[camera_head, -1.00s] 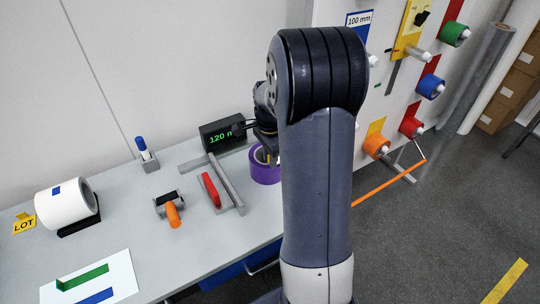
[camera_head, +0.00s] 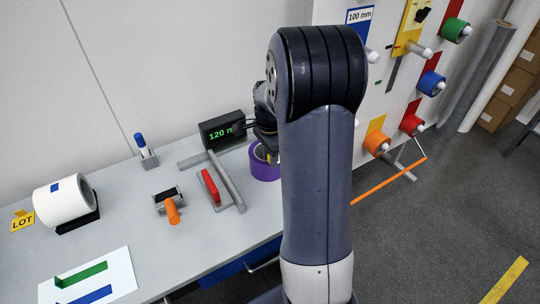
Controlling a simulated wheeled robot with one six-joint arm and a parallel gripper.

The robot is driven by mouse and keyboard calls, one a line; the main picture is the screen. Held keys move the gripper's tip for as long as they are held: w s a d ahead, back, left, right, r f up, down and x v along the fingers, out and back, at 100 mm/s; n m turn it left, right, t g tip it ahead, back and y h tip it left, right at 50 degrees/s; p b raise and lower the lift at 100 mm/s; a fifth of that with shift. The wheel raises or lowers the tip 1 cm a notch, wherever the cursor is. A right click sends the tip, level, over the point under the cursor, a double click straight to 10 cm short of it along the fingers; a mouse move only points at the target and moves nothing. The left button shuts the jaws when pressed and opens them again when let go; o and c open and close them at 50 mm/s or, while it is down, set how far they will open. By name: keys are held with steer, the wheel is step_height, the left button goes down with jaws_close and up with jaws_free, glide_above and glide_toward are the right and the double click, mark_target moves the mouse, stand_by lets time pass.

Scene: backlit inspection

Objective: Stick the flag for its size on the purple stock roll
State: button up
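The purple stock roll (camera_head: 265,169) stands on the bench beside a dark display (camera_head: 221,131) whose green digits start with 120; its right part is hidden behind my arm. A green flag (camera_head: 82,274) and a blue flag (camera_head: 90,295) lie on a white sheet (camera_head: 118,265) at the front left. My gripper (camera_head: 268,154) is at the roll, mostly hidden by my arm. Its fingers are too small and dark to show whether they are open or hold anything. A small yellowish patch shows there.
A large white roll (camera_head: 66,205) with a small blue mark sits on a black cradle beside a yellow LOT sign (camera_head: 21,221). An orange-handled tool (camera_head: 171,208) and a metal fixture with a red block (camera_head: 211,187) lie mid-bench. A peg board with coloured rolls (camera_head: 431,84) stands right.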

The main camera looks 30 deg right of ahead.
steer(key=o, duration=0.4)
step_height(320, 180, up, 11)
stand_by(0.5)
steer(key=shift+f, duration=0.1)
step_height(320, 180, down, 11)
steer(key=shift+r, duration=0.15)
steer(key=shift+r+p, duration=0.35)
steer(key=shift+r, duration=0.1)
stand_by(0.4)
